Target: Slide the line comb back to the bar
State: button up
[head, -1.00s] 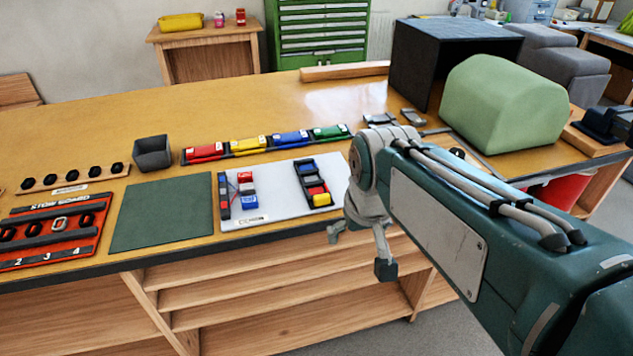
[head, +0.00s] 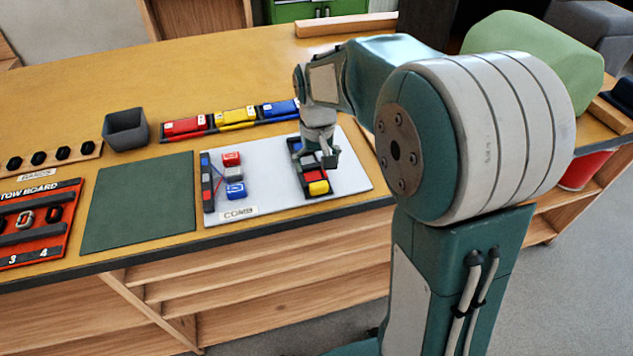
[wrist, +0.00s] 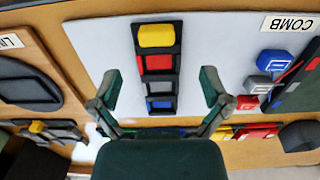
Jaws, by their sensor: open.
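A white board (head: 270,200) labelled COMB lies on the table. A dark bar (head: 208,182) with blue and red marks lies along the board's left edge, apart from the comb. My gripper (head: 321,158) is over the comb, partly hiding it. In the wrist view my open gripper (wrist: 161,88) has one finger on each side of the comb; contact cannot be told.
Red (head: 231,159), grey (head: 234,174) and blue (head: 235,191) blocks sit beside the bar, between it and the comb. Coloured cases (head: 236,116) lie in a row behind the board. A dark cup (head: 125,129) and a bare green mat (head: 138,203) are to the left.

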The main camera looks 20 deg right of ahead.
aim_at(318, 184)
jog(key=f, duration=0.7)
jog(key=shift+d+f, duration=0.1)
jog(key=shift+d, duration=0.15)
jog(key=shift+a, duration=0.1)
jog(key=c, duration=1.3)
